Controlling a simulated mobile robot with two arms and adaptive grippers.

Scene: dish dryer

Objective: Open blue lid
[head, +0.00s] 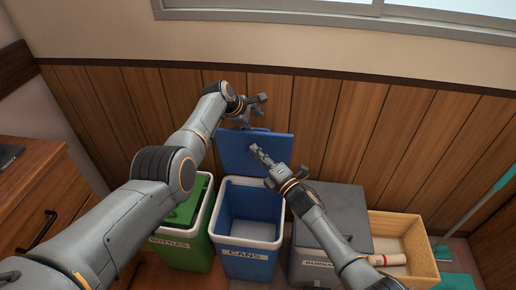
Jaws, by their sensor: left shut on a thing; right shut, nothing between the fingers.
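The blue bin (247,264) labelled CANS stands on the floor with its white-rimmed top open and its inside showing. Its blue lid (235,150) is raised and leans back toward the wooden wall. My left gripper (258,106) is at the top edge of the lid, shut on it; the exact contact is hard to see. My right gripper (258,152) is shut and empty in front of the lid's right part, hiding some of it; I cannot tell whether it touches the lid.
A green bin (203,225) labelled BOTTLES stands left of the blue bin, partly behind my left arm. A grey lidded bin (325,240) stands to the right, then a wooden crate (418,240) holding a white roll-like item. A wooden cabinet (40,195) is at the left.

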